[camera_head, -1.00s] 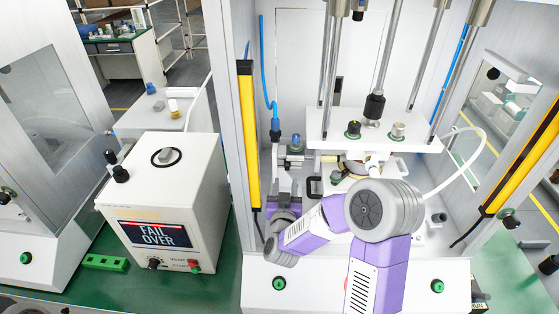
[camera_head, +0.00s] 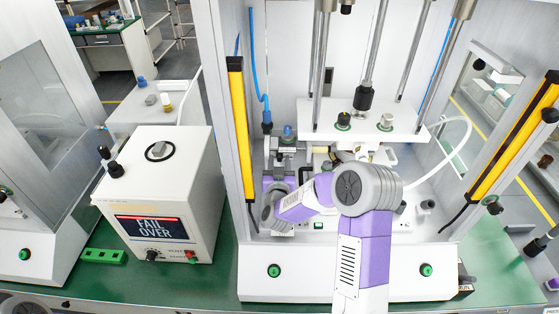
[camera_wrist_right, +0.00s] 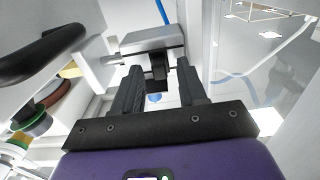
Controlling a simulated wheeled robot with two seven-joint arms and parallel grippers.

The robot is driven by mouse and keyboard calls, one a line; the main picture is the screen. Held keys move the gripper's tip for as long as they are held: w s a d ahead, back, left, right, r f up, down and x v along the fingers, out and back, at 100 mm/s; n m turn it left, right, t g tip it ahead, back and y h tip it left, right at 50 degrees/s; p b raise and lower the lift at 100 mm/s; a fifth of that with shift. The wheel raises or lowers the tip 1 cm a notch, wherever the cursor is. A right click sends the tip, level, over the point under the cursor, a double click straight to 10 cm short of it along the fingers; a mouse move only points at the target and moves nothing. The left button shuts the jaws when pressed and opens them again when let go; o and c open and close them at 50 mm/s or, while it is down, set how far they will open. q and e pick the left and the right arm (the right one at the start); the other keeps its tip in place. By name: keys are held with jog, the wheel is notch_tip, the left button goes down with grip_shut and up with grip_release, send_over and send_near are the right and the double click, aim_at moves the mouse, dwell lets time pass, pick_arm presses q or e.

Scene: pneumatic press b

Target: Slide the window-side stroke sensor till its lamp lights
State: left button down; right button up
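My right arm reaches into the press (camera_head: 335,286), toward its left side. In the right wrist view, the right gripper (camera_wrist_right: 160,84) has its two dark fingers apart. Between them shows a small dark block (camera_wrist_right: 157,78) under a grey metal body (camera_wrist_right: 152,40); it may be the stroke sensor, but I cannot tell for sure. I see a gap on each side of it, and no lit lamp on it. In the head view the fingers are too small to make out. My left gripper is in neither view.
A white platen (camera_head: 365,134) hangs on rods over the press bed. A yellow light curtain (camera_head: 241,132) stands close left of my wrist. A black curved handle (camera_wrist_right: 40,52) is left of the fingers; a clear panel (camera_wrist_right: 262,65) is right. A tester box (camera_head: 155,195) stands outside.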

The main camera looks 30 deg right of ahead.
grip_shut()
jog(key=shift+w+a+b, duration=0.15)
jog(key=shift+a+b, duration=0.05)
jog(key=shift+b, duration=0.15)
dwell(0.4)
jog(key=shift+o, duration=0.7)
grip_release()
jog(key=shift+s+a, duration=0.3)
jog(key=shift+s, duration=0.15)
jog(key=v, duration=0.6)
jog(key=shift+s+b, duration=0.3)
jog(key=shift+b, duration=0.1)
